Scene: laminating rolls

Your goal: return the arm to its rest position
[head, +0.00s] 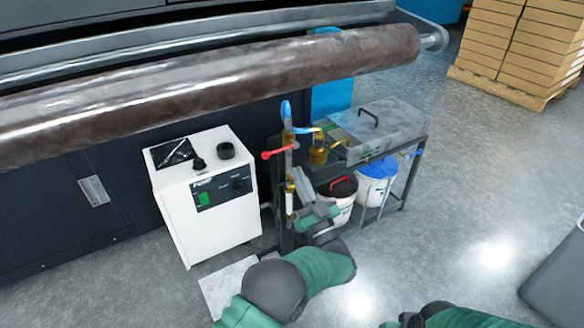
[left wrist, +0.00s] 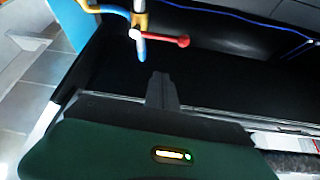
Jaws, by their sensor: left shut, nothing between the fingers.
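My left arm comes up from the bottom of the head view, with green and dark grey links. My left gripper (head: 299,178) is in front of the pipe stand (head: 287,145) with red, blue and yellow handles. In the left wrist view its fingers (left wrist: 161,78) are together with nothing between them. The red knob (left wrist: 183,41) and a blue tip (left wrist: 141,48) show beyond the fingers; I cannot tell the exact gap. Part of my right arm shows at the bottom right of the head view, but its gripper is not seen.
A white control box (head: 210,200) stands left of the gripper. A metal cart (head: 400,160) with a lidded tray (head: 385,125) and buckets (head: 376,185) is at the right. A large dark roll (head: 200,85) spans above. Floor at the right is open; stacked boxes (head: 525,40) stand behind.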

